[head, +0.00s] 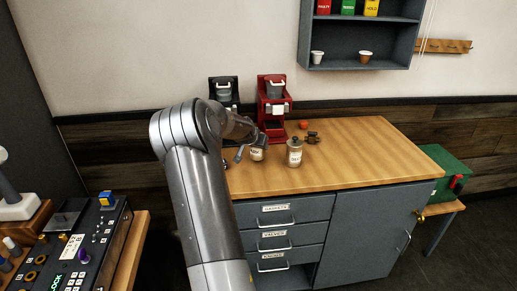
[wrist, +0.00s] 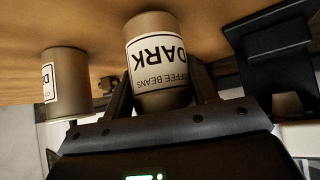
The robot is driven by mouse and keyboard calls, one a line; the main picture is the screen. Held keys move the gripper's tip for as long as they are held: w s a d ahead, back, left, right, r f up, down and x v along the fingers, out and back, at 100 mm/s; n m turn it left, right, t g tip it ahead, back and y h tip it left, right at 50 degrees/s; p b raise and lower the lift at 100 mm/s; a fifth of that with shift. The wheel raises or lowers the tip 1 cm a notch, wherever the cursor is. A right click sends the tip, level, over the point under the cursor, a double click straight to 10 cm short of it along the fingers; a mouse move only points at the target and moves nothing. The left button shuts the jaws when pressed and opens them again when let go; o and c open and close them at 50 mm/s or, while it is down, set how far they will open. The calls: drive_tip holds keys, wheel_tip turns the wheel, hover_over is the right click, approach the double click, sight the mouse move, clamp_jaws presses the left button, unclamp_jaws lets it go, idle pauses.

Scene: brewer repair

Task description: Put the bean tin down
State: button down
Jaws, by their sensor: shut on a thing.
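The bean tin (wrist: 157,60), beige with a white label reading "COFFEE BEANS DARK", is between the fingers of my gripper (wrist: 160,92), which is shut on it. The wrist view is upside down, with the wooden worktop at the top. In the head view the held tin (head: 257,154) is at the left part of the worktop (head: 350,150), partly hidden by my gripper (head: 259,142). It looks upright and at or just above the wood; I cannot tell if it touches.
A second tin (head: 295,153) stands to the right, also in the wrist view (wrist: 66,85). A red brewer (head: 272,104) and a black brewer (head: 224,92) stand behind. A dark small part (head: 313,138) and a red item (head: 303,125) lie nearby. The worktop's right side is clear.

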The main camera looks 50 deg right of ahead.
drive_tip(key=shift+f, duration=0.75)
drive_tip(key=shift+f, duration=0.1)
drive_tip(key=c, duration=0.6)
unclamp_jaws()
drive_tip(key=shift+o, duration=0.2)
drive_tip(key=shift+a+r, duration=0.2)
drive_tip(key=shift+r, duration=0.1)
drive_tip(key=v, duration=1.1)
drive_tip(key=shift+a+r, duration=0.2)
